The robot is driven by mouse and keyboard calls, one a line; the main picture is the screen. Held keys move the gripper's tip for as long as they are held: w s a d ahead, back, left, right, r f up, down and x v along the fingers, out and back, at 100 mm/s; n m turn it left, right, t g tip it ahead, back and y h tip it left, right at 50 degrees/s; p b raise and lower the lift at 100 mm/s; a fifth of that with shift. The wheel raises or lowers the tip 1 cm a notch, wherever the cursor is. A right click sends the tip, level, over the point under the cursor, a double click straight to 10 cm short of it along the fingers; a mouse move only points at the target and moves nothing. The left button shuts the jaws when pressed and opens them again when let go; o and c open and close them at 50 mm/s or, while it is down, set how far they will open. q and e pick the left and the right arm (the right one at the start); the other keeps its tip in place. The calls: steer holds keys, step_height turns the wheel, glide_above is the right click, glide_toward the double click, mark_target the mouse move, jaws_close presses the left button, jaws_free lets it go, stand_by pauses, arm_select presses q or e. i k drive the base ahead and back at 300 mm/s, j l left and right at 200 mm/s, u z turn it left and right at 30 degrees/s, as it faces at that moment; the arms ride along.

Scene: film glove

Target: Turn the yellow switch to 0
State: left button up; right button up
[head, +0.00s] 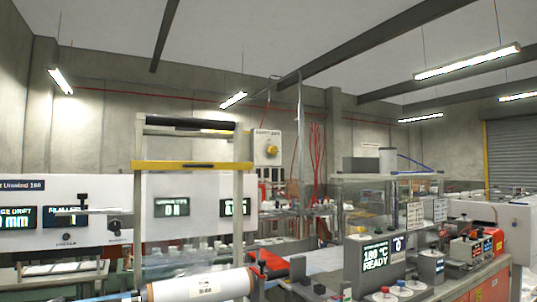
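A yellow rotary switch (272,150) sits on a pale upright panel (267,140) behind the machine frame, near the middle of the head view. It is small and far off, so I cannot read which mark it points to. Dark lettering shows along the panel's top but is too small to read. Neither of my grippers shows in this view.
A frame with a yellow and black crossbar (193,165) stands in front, with a white film roll (203,286) below. A white display panel (65,210) is at left. A control box (375,255) reading "180 °C READY" and a transparent enclosure (365,205) stand at right.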

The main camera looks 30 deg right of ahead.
mark_target(273, 150)
steer(key=i+l, duration=0.1)
steer(key=l, duration=1.2)
steer(key=i+l, duration=0.15)
steer(key=l, duration=0.5)
steer(key=j+u, duration=0.05)
